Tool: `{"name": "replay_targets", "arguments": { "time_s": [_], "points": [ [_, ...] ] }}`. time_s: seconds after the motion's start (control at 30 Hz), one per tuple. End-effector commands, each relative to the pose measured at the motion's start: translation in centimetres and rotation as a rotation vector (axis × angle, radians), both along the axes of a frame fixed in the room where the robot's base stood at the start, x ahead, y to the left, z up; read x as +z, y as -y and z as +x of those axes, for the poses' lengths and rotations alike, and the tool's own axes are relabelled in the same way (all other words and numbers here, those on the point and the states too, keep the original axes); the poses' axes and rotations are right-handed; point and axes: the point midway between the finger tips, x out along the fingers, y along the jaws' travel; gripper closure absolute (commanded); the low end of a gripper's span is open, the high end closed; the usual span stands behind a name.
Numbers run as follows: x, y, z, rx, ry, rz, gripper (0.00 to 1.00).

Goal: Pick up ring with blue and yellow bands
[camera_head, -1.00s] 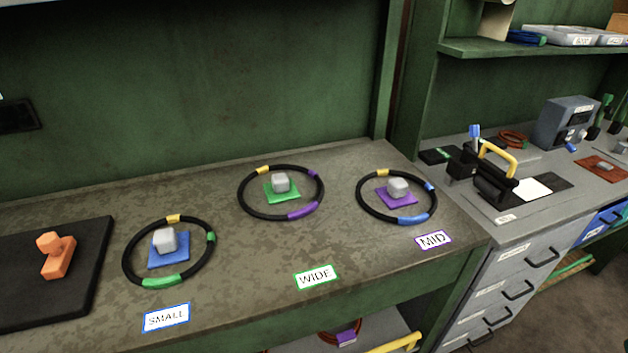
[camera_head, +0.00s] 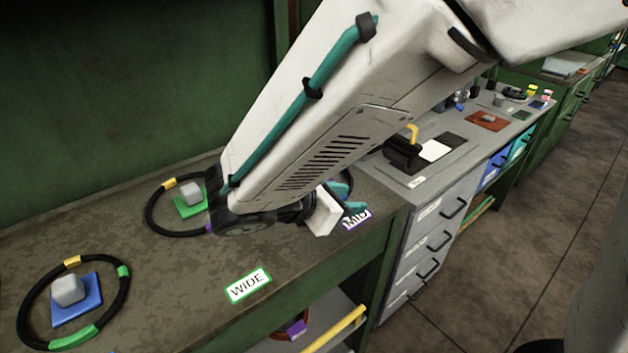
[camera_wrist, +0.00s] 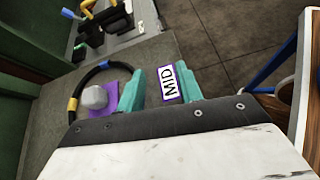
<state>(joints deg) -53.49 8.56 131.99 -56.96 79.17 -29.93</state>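The black ring with blue and yellow bands (camera_wrist: 87,78) lies around a grey block (camera_wrist: 95,97) on a purple square (camera_wrist: 110,84) in the wrist view. Its yellow band is at the left and its blue band at the top; its right part is hidden by a finger. In the head view my arm hides most of it. My gripper (camera_wrist: 160,86) is open, its teal fingers apart, with the MID label (camera_wrist: 168,84) showing between them. It also shows in the head view (camera_head: 350,207), over the bench's right front. I see no ring between the fingers; contact cannot be told.
The WIDE ring (camera_head: 152,222) around a green square is left of my arm, partly hidden. The SMALL ring (camera_head: 24,318) lies at the lower left. A grey drawer bench (camera_head: 398,176) with a black, yellow-handled tool adjoins at the right.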

Motion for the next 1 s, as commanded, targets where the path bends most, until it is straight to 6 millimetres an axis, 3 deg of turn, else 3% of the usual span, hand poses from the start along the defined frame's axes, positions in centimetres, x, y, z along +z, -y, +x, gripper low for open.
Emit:
{"name": "replay_targets", "arguments": {
  "time_s": [0.03,0.1,0.23,0.8,1.0],
  "points": [
    [-0.7,-2.0,0.1,0.079,-0.010,-0.054,0.64],
    [-1.3,-3.8,0.2,0.157,-0.018,-0.109,0.64],
    [-1.8,-5.3,0.4,0.228,-0.022,-0.160,0.64],
    [-4.9,-1.1,5.1,0.233,-0.023,-0.167,0.64],
    [-5.2,-0.7,5.5,0.236,-0.022,-0.164,0.64]
  ]
}}
